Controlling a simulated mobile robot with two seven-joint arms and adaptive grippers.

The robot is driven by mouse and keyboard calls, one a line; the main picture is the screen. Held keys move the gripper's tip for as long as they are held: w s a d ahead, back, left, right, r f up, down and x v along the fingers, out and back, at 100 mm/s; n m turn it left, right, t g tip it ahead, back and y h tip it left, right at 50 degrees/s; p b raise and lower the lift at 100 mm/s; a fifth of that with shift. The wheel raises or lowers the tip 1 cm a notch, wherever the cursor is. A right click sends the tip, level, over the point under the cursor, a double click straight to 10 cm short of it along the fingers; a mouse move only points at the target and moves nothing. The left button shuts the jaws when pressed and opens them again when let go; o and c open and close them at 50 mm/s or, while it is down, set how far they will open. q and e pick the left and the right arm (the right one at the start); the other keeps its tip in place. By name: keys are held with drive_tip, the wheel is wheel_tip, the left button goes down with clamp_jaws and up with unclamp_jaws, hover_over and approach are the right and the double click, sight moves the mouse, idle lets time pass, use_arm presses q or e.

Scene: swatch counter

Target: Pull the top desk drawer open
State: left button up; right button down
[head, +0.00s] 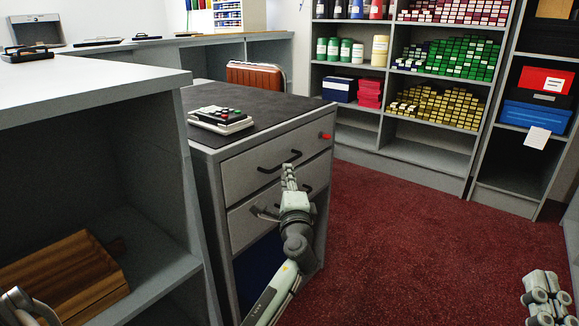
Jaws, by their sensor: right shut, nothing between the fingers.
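The grey desk (205,172) stands in the middle with a dark top. Its top drawer (243,172) has a pale front and a black bow handle (296,154); no gap shows around the front. My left gripper (287,171) is at the middle of this handle, its fingertips just below or touching it. The fingers are seen nearly edge-on, so their grip is unclear. My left arm hides part of the lower drawer (240,227) and its handle. My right gripper (541,284) is shut and empty at the bottom right, over the carpet, far from the desk.
A keypad device (220,119) lies on the desk. A red piece (326,136) sits at the drawer's right end. A grey counter (90,88) with a wooden case (65,275) stands close left. Full shelves stand behind. Red carpet (400,230) is clear on the right.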

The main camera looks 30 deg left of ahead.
use_arm(q)
drive_tip(key=x, duration=0.6)
drive_tip(key=shift+c, duration=0.5)
clamp_jaws()
